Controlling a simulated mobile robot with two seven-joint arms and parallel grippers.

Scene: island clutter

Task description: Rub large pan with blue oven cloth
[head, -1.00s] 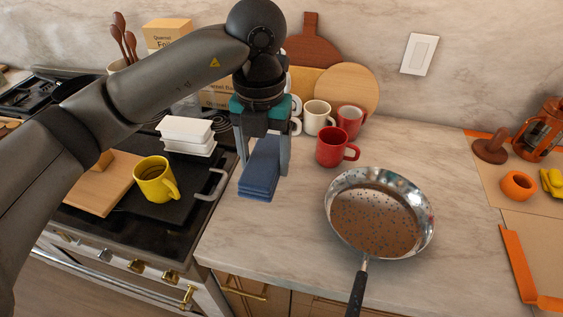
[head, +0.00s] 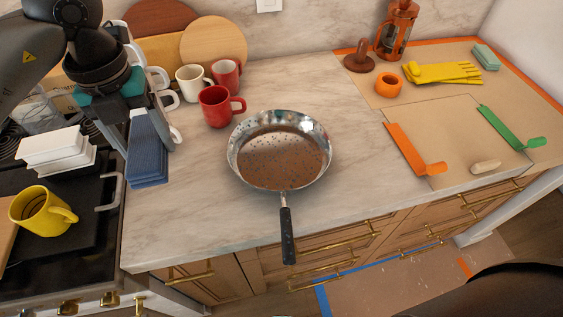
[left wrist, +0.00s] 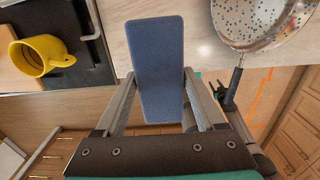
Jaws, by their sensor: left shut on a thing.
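The blue oven cloth (head: 148,150) is a folded blue block, held upright between the fingers of my left gripper (head: 140,118). The left wrist view shows the cloth (left wrist: 160,65) between both fingers of the left gripper (left wrist: 158,100). The large pan (head: 262,158) rests on the counter to the right of the cloth, apart from it. It is a silver pan with a brown, dark-specked inside and a black handle towards the front. Part of the pan (left wrist: 252,20) shows in the left wrist view. A dark gripper, seemingly my right one (left wrist: 229,92), appears near the pan handle there; its jaws are unclear.
Red mugs (head: 217,107) and a white mug (head: 192,84) stand behind the pan. A yellow mug (head: 42,210) and stacked white dishes (head: 55,150) are on the stove at left. Orange, green and yellow items, including yellow gloves (head: 440,74), lie at right.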

